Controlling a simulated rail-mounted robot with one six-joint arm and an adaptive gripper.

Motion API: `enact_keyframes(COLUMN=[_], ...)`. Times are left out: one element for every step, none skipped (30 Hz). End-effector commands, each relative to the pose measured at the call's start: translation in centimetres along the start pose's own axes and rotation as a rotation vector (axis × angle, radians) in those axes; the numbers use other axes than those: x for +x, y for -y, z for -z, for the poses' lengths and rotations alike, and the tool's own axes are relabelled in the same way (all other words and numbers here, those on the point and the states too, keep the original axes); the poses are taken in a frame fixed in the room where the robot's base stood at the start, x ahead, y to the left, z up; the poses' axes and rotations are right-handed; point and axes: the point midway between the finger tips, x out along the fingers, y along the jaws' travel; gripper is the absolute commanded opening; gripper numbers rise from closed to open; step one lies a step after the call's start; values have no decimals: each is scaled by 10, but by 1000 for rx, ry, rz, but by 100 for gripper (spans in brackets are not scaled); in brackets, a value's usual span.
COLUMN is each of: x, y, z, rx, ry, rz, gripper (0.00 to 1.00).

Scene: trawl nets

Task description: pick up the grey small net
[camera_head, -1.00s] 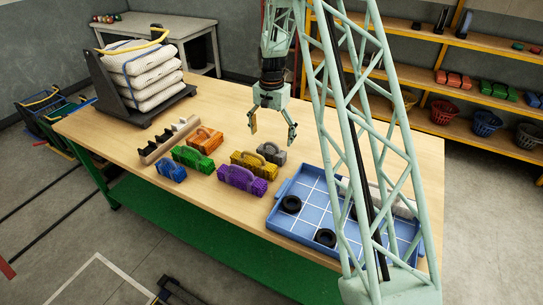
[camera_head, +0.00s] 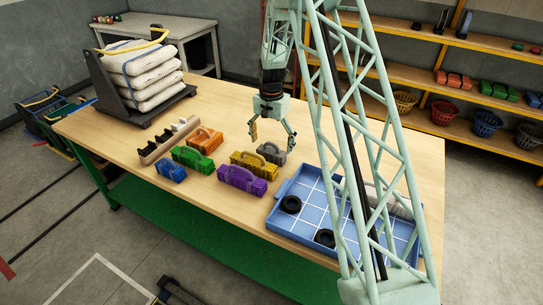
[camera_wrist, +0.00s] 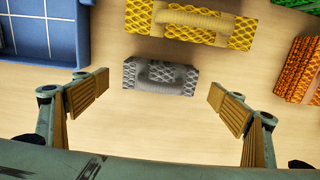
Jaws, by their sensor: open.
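The grey small net (camera_head: 272,153) is a short grey mesh bundle with a handle, lying on the wooden table behind the yellow net. It also shows in the wrist view (camera_wrist: 160,76), near the middle, lying crosswise. My gripper (camera_head: 271,143) is open and empty, above and around the near side of the grey net. In the wrist view my gripper's two tan finger pads (camera_wrist: 159,102) stand to the left and right of the net, with gaps on both sides. The pads do not touch it.
The yellow net (camera_wrist: 190,23) lies close beside the grey one. Orange (camera_head: 200,140), green (camera_head: 192,159), blue (camera_head: 171,170) and purple (camera_head: 242,179) nets lie nearby. A blue tray (camera_head: 277,221) with black rings is at the right. A wooden rack (camera_head: 168,143) stands at the left.

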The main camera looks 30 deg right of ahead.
Motion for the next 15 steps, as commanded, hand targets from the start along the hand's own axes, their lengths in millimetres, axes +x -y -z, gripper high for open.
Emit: enact_keyframes(x=[7,10,14,17,20,23,25,27,28,29,30,30,30,30,30], y=[0,0,0,0,0,0,0,0,0,0,0,0,0,0,0], z=[0,0,0,0,0,0,0,0,0,0,0,0,0,0,0], rx=[0,0,0,0,0,0,0,0,0,0,0,0,0,0,0], ry=[1,1,2,2,2,1,1,0,0,0,0,0,0,0,0], rz=[-1,-1,-1,-2,-1,-1,-1,0,0,0,0,0,0,0,0], gripper=[89,89,89,89,89,89,89,89,89,89,89,89,89,89,89])
